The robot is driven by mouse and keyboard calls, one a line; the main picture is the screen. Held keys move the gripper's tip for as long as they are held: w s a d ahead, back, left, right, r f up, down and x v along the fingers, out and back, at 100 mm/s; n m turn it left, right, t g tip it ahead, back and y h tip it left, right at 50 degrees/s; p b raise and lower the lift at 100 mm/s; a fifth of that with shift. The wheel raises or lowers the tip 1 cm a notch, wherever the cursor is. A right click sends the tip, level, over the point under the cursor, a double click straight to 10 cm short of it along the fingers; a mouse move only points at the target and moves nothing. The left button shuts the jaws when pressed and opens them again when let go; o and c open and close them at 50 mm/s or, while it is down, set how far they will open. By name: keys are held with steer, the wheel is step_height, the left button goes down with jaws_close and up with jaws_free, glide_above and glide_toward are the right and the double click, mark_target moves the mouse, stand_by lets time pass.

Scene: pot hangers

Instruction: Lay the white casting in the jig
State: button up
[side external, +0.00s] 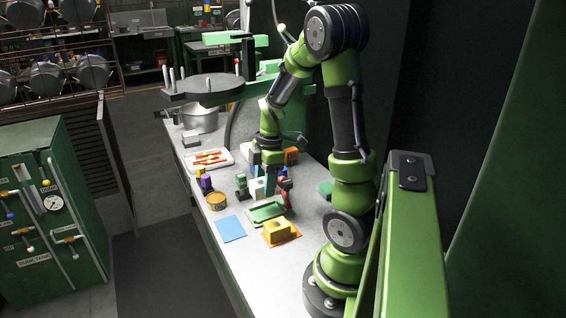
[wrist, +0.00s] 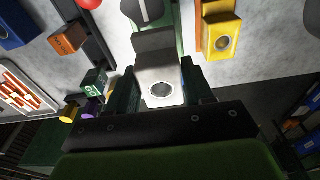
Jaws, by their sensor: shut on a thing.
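The white casting (side external: 257,188) is held in my gripper (side external: 264,178), off the worktop. In the wrist view the casting (wrist: 172,76) sits between the two dark fingers (wrist: 160,90), its round hole facing the camera. A shallow green tray, which looks like the jig (side external: 266,212), lies on the worktop just in front of and below the casting in the side view. In the wrist view a green strip (wrist: 177,35), probably part of it, shows beyond the casting, mostly hidden. I cannot tell the exact height of the casting above the tray.
A green block (side external: 241,185) and a red object (side external: 285,186) stand close beside my gripper. A white tray (side external: 228,165) holds orange pieces.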

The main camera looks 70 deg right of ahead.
stand_by(0.4)
steer(key=shift+f, duration=3.2)
steer(key=shift+f, duration=0.3)
